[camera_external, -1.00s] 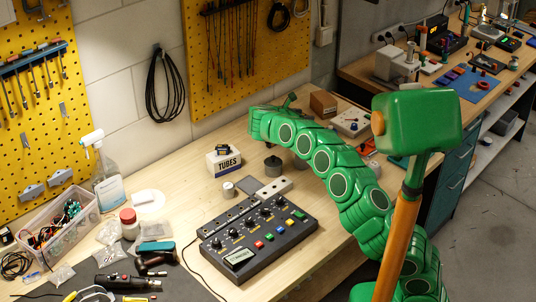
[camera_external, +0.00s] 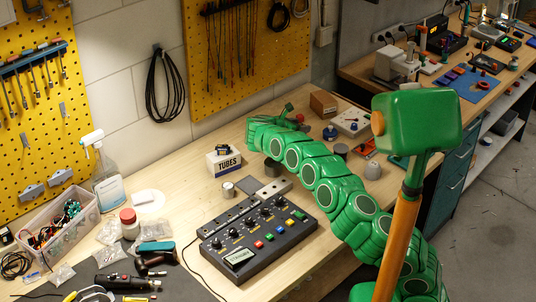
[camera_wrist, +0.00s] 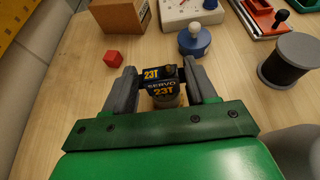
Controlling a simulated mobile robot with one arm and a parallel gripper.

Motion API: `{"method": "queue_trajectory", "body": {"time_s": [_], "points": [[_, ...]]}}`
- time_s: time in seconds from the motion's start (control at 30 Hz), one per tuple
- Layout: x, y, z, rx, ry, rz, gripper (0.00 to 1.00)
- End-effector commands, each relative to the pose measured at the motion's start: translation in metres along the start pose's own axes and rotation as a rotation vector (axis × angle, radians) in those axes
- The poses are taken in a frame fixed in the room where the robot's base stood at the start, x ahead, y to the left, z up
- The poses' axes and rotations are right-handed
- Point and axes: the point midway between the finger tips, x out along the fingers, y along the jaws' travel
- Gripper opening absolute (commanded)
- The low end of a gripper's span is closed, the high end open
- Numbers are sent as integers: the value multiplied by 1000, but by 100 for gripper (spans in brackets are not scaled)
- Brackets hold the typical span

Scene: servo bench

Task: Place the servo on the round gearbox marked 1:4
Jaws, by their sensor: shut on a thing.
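My gripper (camera_wrist: 160,72) is shut on a dark servo (camera_wrist: 160,86) with yellow "SERVO" and "23T" lettering. The servo sits between the two grey fingers in the wrist view. A tan round part shows just below it; I cannot tell whether it belongs to the servo. In the external view my arm hides the held servo. A dark grey cylinder (camera_wrist: 290,60) stands to the right of my gripper in the wrist view and also shows in the external view (camera_external: 340,150). A lighter grey cylinder (camera_external: 373,170) stands nearer. No 1:4 mark is readable on either.
Ahead are a red cube (camera_wrist: 113,58), a cardboard box (camera_wrist: 120,15), a blue round piece with a white knob (camera_wrist: 194,40) and a white box (camera_wrist: 190,10). A TUBES box (camera_external: 224,163) and a control panel (camera_external: 257,232) stand left of my arm.

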Motion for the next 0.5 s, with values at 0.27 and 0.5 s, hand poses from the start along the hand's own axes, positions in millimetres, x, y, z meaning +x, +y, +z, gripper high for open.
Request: {"method": "queue_trajectory", "body": {"time_s": [0.27, 0.5], "points": [[1, 0, -1, 0, 0, 0, 27], [2, 0, -3, 0, 0, 0, 78]]}}
